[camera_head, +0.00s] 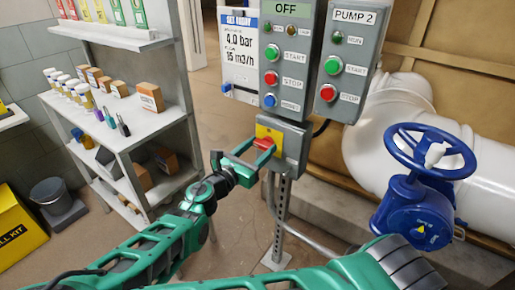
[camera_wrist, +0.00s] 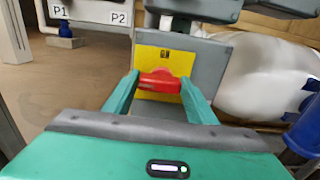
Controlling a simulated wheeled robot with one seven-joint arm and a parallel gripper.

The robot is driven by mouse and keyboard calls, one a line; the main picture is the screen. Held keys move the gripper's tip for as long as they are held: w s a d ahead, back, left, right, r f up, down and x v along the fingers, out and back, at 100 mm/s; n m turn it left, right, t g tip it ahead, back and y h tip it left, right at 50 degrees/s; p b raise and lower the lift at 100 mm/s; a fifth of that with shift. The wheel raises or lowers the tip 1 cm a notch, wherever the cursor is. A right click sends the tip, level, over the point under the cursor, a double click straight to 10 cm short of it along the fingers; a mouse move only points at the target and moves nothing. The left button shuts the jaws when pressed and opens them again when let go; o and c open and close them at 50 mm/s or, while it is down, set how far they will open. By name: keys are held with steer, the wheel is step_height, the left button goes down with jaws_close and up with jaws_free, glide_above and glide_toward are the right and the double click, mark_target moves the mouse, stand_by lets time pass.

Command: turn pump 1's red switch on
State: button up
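The red switch (camera_head: 264,143) is a handle on a yellow plate (camera_head: 275,135), on the front of a grey box (camera_head: 293,148) below the left control panel. In the wrist view the red handle (camera_wrist: 160,82) lies roughly crosswise on the yellow plate (camera_wrist: 165,60). My gripper (camera_head: 257,148) reaches the switch from the left. In the wrist view its two green fingers (camera_wrist: 158,84) are apart, one at each end of the handle. Whether they press on it is not clear. The left panel (camera_head: 286,60) has a display reading OFF; its name label is out of view.
A PUMP 2 panel (camera_head: 347,55) hangs at right. A blue handwheel valve (camera_head: 430,152) and white pipe (camera_head: 490,185) stand at lower right. A post (camera_head: 281,205) carries the switch box. Shelves with bottles and boxes (camera_head: 135,120) stand at left. The floor between shelves and post is open.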

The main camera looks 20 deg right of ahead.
steer(key=shift+m, duration=0.4)
steer(key=m, duration=0.8)
steer(key=shift+s, duration=0.1)
steer(key=m, duration=0.5)
steer(key=shift+s+d+m, duration=0.1)
steer(key=shift+m, duration=0.2)
steer(key=shift+s+f+m, duration=0.1)
steer(key=shift+f+m, duration=0.05)
steer(key=shift+m, duration=1.55)
steer(key=shift+f, duration=0.1)
steer(key=o, duration=1.1)
steer(key=shift+d, duration=0.1)
steer(key=shift+c, duration=0.2)
